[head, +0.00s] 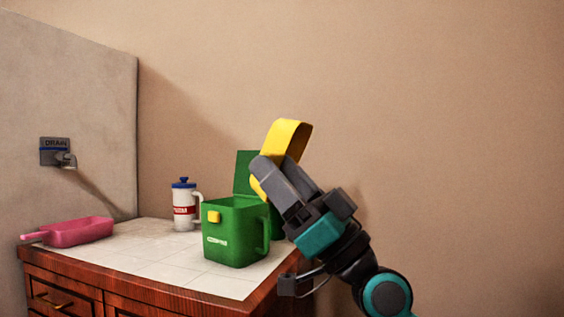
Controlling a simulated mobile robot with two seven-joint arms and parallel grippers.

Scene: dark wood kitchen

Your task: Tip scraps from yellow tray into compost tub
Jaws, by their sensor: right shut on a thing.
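My right gripper (273,174) is shut on the yellow tray (288,136). It holds the tray raised at the right side of the green compost tub (232,235). The tray is steeply tilted, and my fingers hide much of it. A lower yellow part shows at the left of the fingers, near the tub's open top. The tub stands upright on the counter with its green lid (245,170) raised at the back. No scraps can be seen in the tray, and the tub's inside is hidden. My left gripper is not in view.
A pink scoop (82,232) lies at the counter's left. A white bottle with a blue cap (184,208) stands behind and left of the tub. The white tiled counter (150,255) is clear in front.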

